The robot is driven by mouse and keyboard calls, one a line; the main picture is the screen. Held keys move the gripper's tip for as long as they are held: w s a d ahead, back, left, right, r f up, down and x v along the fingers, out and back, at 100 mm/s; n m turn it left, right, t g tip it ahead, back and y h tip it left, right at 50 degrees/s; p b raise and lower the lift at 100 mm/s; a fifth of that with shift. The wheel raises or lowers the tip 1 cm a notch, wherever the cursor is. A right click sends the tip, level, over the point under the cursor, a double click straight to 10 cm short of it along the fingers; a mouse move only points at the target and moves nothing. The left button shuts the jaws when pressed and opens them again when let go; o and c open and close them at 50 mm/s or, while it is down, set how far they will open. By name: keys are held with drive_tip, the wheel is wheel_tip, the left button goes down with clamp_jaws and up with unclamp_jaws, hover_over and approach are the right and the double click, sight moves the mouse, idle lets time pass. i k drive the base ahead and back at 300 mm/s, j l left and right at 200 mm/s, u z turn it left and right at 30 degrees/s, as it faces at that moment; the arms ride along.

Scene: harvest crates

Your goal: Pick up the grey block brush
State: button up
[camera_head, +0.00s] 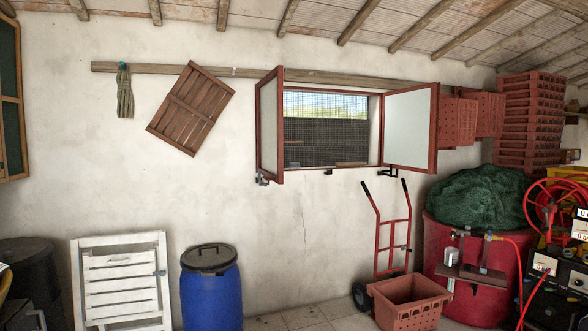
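I do not see a grey block brush in the head view. A small bundle of greenish bristles or fibres (124,92) hangs from the wooden rail on the wall at the upper left, but it does not look like a block brush. My gripper is not in view, so I cannot see what it holds.
A blue barrel (211,298) and a white folded chair (121,284) stand against the wall. An orange-red crate (410,316) lies on the floor by a red hand truck (375,235). A large red tub (470,295) and equipment crowd the right. Little floor shows.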

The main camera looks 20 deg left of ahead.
sight(293, 165)
drive_tip(key=i+j+u, duration=0.15)
drive_tip(key=i, duration=0.15)
drive_tip(key=i+j+u, duration=0.2)
drive_tip(key=i+u, duration=0.4)
drive_tip(key=i, duration=1.65)
